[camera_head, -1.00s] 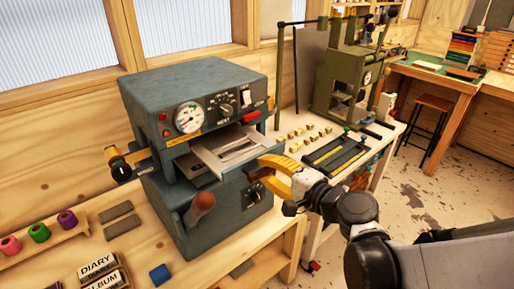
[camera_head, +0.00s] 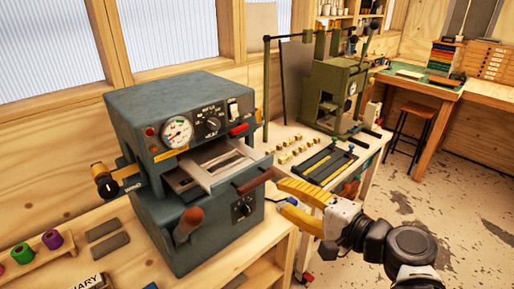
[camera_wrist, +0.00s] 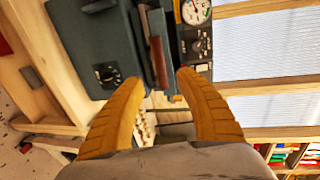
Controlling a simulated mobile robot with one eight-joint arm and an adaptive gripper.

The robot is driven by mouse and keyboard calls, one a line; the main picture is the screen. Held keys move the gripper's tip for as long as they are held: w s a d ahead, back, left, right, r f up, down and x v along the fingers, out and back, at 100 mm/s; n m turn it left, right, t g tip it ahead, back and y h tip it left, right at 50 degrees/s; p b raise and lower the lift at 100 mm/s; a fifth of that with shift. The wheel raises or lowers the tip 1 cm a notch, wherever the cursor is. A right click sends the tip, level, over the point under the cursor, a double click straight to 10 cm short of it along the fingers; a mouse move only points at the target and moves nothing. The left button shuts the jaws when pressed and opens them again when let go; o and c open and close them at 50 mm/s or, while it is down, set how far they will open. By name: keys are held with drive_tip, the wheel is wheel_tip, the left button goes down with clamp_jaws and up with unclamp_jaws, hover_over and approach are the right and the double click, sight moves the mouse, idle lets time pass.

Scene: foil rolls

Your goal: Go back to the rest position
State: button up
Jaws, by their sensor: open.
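My gripper (camera_head: 277,194) has yellow fingers and is to the right of the grey-blue foil machine (camera_head: 180,88), close to its front right side. In the wrist view my gripper (camera_wrist: 160,82) has its two fingers spread with nothing held between them. A dark reddish-brown handle (camera_head: 252,181) sticks out by the machine's open tray (camera_head: 215,165). In the wrist view the brown handle (camera_wrist: 158,62) lies just beyond the fingertips, apart from them as far as I can tell.
Foil rolls (camera_head: 52,239) stand on a wooden rack at the left. A green press (camera_head: 338,95) and small brass pieces (camera_head: 290,150) are on the white table behind my arm. A stool (camera_head: 411,122) stands farther back. The floor at the right (camera_head: 460,195) is clear.

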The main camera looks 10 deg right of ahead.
drive_tip(key=shift+s+d+r, duration=0.15)
drive_tip(key=shift+s+d, duration=0.2)
drive_tip(key=shift+s, duration=0.25)
drive_tip(key=s+a+f+n+g+h, duration=0.1)
drive_tip(key=s+f+n+g+h, duration=0.3)
drive_tip(key=f, duration=0.3)
drive_tip(key=s+d+n+g+h, duration=0.1)
drive_tip(key=s+d+n+h, duration=0.1)
drive_tip(key=d+n+h, duration=0.2)
drive_tip(key=d+n, duration=0.1)
drive_tip(key=n, duration=0.2)
drive_tip(key=shift+s+d+r+g+h, duration=0.3)
drive_tip(key=shift+s+d+g+h, duration=0.05)
drive_tip(key=shift+d+g+h, duration=0.05)
drive_tip(key=shift+a, duration=0.1)
